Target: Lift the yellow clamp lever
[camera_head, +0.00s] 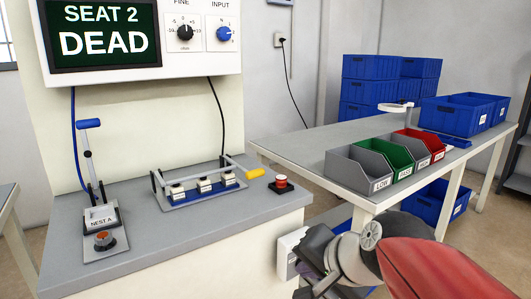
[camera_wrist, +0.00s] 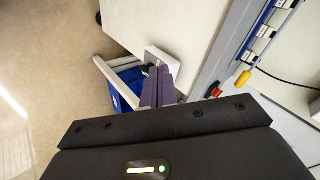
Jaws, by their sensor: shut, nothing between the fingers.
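The yellow clamp lever (camera_head: 241,168) is a bar with a yellow grip at the right end of a clamp fixture (camera_head: 208,196) on the grey bench. The grip lies low, over the fixture's right end. In the wrist view the yellow grip (camera_wrist: 232,79) shows at the upper right, with part of the fixture (camera_wrist: 263,33) beyond it. My gripper (camera_wrist: 160,72) is shut and empty, to the left of the lever in that view and apart from it. In the head view my arm is at the lower right, clear of the lever, with the fingertips hard to make out.
A red button (camera_head: 281,183) stands right of the lever. A blue-handled lever at NEST A (camera_head: 102,218) stands on the left. The bench front (camera_head: 200,270) is near my arm. A side table (camera_head: 300,150) carries grey, green and red bins.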

